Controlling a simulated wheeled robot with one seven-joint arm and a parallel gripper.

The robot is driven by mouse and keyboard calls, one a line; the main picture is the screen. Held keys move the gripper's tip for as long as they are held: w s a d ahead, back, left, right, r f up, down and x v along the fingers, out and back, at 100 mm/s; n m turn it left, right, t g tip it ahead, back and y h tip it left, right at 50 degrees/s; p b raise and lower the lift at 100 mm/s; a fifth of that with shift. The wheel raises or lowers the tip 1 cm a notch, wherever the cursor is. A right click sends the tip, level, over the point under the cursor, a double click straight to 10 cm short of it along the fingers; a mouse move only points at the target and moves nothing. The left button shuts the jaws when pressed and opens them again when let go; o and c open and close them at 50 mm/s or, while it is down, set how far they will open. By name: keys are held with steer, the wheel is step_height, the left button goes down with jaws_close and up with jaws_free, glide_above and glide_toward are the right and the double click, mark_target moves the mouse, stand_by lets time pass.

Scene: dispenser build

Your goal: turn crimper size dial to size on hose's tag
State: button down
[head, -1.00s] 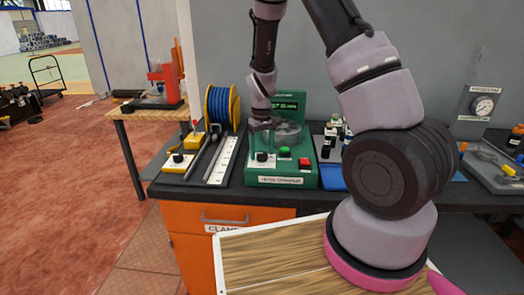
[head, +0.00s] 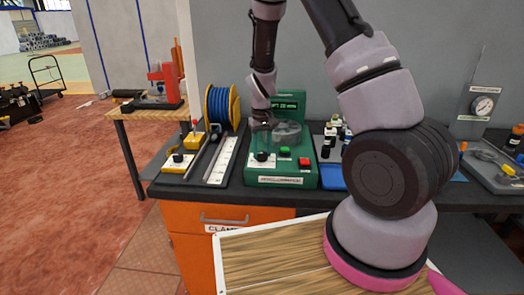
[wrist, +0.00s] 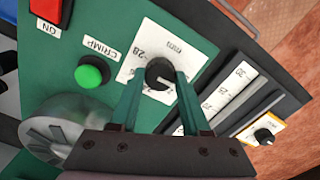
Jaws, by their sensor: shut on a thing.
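The green hose crimper (head: 255,178) stands on the dark bench, and its panel (wrist: 60,65) fills the left of the wrist view. Its black size dial (wrist: 160,72) sits on a white scale plate (wrist: 143,45) with "28" legible; a pale pointer mark shows on the knob. The dial also shows in the head view (head: 262,157). My gripper (wrist: 162,84) is shut on the dial, one green finger on each side. The crimper's display (head: 288,106) shows small text, partly behind my arm. I cannot make out a tag on a hose.
A green button (wrist: 91,72) marked CRIMP and a red ON button (wrist: 47,10) are beside the dial. A numbered ruler strip (head: 222,160) and a yellow box with a knob (head: 176,164) lie left. A blue hose reel (head: 222,106) stands behind them. Bottles (head: 330,138) stand right.

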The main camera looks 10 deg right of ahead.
mark_target(262, 153)
steer(key=m, duration=0.4)
steer(key=shift+m, duration=2)
steer(key=shift+c, duration=1.9)
jaws_free()
steer(key=shift+r, duration=0.15)
step_height(262, 153, up, 11)
steer(key=shift+f, duration=0.2)
steer(key=shift+r, duration=0.1)
